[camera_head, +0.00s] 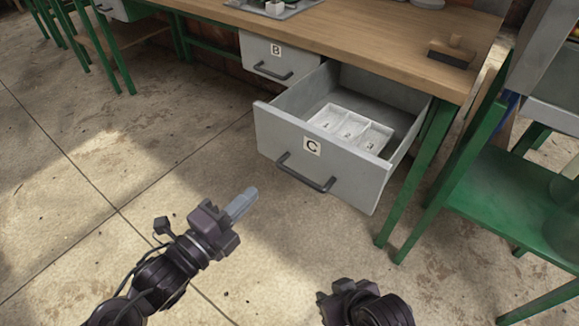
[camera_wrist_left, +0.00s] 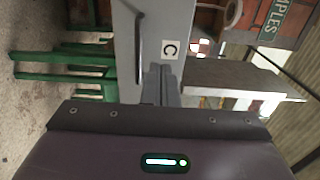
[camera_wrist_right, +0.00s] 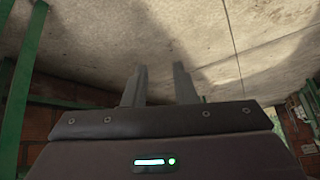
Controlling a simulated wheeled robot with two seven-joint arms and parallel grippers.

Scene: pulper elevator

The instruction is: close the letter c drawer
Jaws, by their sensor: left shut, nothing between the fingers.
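The letter C drawer (camera_head: 355,178) is grey and stands pulled out under the wooden workbench. Its front has a white C label and a dark bar handle (camera_head: 304,177). A white divided tray (camera_head: 344,128) lies inside it. My left gripper (camera_head: 247,201) is shut and empty, in front of the drawer and left of the handle, apart from it in the head view. In the left wrist view the gripper (camera_wrist_left: 161,84) points toward the drawer front (camera_wrist_left: 128,50), seen turned sideways. My right gripper shows in the right wrist view (camera_wrist_right: 160,85), fingers apart with nothing between; in the head view its fingers are hidden.
The closed B drawer (camera_head: 279,58) is left of the C drawer. A brush (camera_head: 452,52) lies on the bench top (camera_head: 380,35). Green bench legs (camera_head: 412,180) and a green stand (camera_head: 520,200) are at the right. The floor in front is clear.

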